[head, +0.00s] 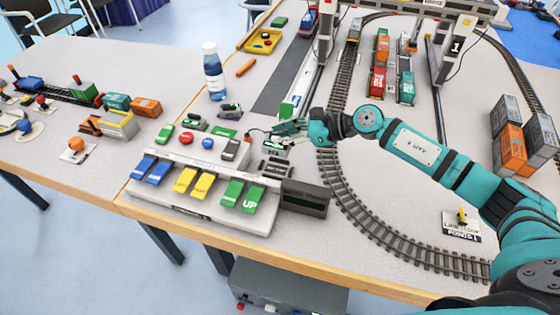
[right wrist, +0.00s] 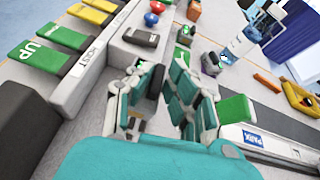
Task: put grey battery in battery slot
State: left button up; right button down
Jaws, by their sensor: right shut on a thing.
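My right gripper (head: 287,130) reaches in from the right, just behind the control panel. In the right wrist view its fingers (right wrist: 160,92) are closed around a small dark grey piece (right wrist: 156,82), which looks like the grey battery. The fingers hide most of it. A small unit with dark slots (head: 275,167) sits just in front of the gripper, at the panel's right end; it may be the battery slot, but I cannot tell for sure. The piece is not visibly seated in it. My left gripper is not in view.
The control panel (head: 185,210) carries blue, yellow and green levers. A water bottle (head: 213,75) stands behind it. Curved rail track (head: 372,220) runs to the right. A yellow tray (head: 262,41) and an orange piece (head: 246,67) lie farther back.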

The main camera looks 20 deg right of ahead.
notch_tip(320, 180, down, 7)
jog(key=shift+a+f, duration=0.1)
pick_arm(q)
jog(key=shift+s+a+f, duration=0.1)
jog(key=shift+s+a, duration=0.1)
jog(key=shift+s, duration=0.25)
pick_arm(e)
jog(key=shift+f+b, duration=0.15)
jog(key=shift+b, duration=0.15)
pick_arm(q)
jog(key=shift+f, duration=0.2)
pick_arm(e)
jog(key=c, duration=1.3)
grip_release()
jog(key=shift+s, duration=0.1)
jog(key=shift+o, duration=0.2)
